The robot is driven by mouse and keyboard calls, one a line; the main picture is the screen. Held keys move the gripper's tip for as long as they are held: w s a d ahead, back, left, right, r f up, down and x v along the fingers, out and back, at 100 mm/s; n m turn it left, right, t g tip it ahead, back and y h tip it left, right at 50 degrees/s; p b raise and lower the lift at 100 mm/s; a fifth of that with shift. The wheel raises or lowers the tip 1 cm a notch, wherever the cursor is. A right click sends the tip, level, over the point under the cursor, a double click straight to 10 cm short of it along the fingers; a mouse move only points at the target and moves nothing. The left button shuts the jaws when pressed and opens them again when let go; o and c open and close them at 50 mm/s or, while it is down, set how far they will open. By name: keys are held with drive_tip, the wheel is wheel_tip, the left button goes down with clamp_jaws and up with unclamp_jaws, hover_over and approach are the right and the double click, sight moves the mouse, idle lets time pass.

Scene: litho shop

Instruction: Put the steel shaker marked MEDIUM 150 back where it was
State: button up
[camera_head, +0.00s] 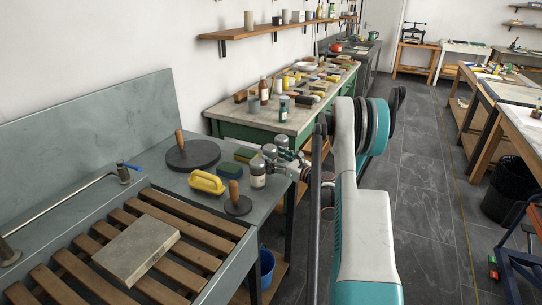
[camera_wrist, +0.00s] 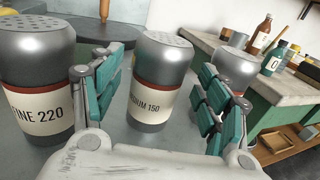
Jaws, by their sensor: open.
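The steel shaker marked MEDIUM 150 (camera_wrist: 158,78) stands upright on the grey sink-side counter, with a perforated domed top, a red band and a cream label partly reading "...DIUM 150". My gripper (camera_wrist: 162,88) is open, with one teal-padded finger on each side of it; I cannot tell whether either pad touches. The shaker marked FINE 220 (camera_wrist: 38,75) stands to the left, close to the left finger. A third shaker (camera_wrist: 237,68) stands behind the right finger, its label hidden. In the head view a labelled shaker (camera_head: 257,173) shows near my gripper (camera_head: 288,163); other shakers there are partly hidden.
A slatted sink (camera_head: 210,262) lies in front. A cluttered green bench (camera_head: 230,112) stands behind.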

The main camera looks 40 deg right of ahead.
drive_tip(key=s+p, duration=0.2)
drive_tip(key=s, duration=0.7)
drive_tip(key=shift+s+d, duration=0.3)
